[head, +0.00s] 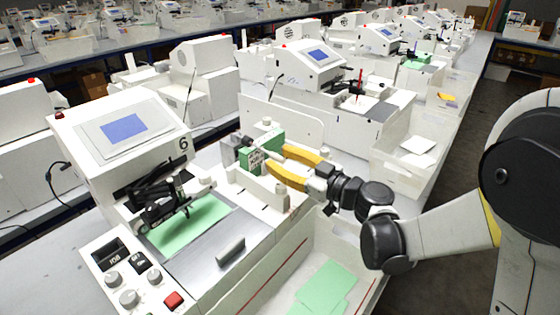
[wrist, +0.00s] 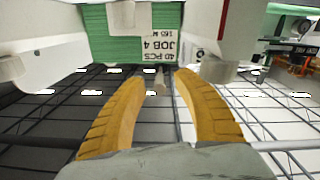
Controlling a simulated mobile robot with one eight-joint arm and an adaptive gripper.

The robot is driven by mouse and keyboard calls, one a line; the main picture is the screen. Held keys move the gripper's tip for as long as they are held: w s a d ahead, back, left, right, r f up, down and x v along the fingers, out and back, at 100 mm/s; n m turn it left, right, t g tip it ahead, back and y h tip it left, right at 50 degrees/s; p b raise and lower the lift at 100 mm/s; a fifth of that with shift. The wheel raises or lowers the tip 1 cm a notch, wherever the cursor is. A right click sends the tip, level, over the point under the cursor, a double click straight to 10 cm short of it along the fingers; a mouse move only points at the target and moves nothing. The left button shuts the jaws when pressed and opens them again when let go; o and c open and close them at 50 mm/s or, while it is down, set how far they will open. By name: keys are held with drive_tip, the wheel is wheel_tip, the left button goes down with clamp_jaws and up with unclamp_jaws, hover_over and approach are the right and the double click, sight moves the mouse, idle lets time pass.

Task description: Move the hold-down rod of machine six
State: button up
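Machine six (head: 120,130) is a white plotter with a blue screen and a "6" on its side, at the left of the head view. A green card stack (head: 251,160) stands in its feeder, also in the wrist view (wrist: 100,42), with a white label reading "JOB 4". My gripper (head: 277,158) has yellow fingers, spread apart in the wrist view (wrist: 159,76), just short of the stack's front. A pale rounded piece (wrist: 122,12) lies against the stack's top; I cannot tell whether it is the hold-down rod. A small grey piece shows between the fingertips.
A green sheet (head: 190,226) lies on the machine's bed under the pen carriage (head: 165,200). A white bin (head: 262,290) holding loose green cards (head: 325,288) is in front. Feeder walls (wrist: 40,62) flank the stack closely. Other plotters (head: 310,65) stand behind.

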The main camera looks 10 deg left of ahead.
clamp_jaws()
drive_tip(key=r+p, duration=0.1)
drive_tip(key=p, duration=0.1)
drive_tip(key=shift+r+h+p, duration=0.3)
drive_tip(key=shift+r, duration=0.1)
wheel_tip(320, 180, up, 9)
drive_tip(key=w+a+g+h+p, duration=0.15)
drive_tip(key=g+h+p, duration=0.35)
drive_tip(key=p, duration=0.9)
drive_tip(key=w+a+r+g+h+p, duration=0.3)
drive_tip(key=w+a+r+h+p, duration=0.2)
drive_tip(key=a+h+p, duration=0.4)
drive_tip(key=shift+w+a+r+g+p, duration=0.25)
drive_tip(key=shift+a+r+p, duration=0.35)
drive_tip(key=shift+p, duration=0.65)
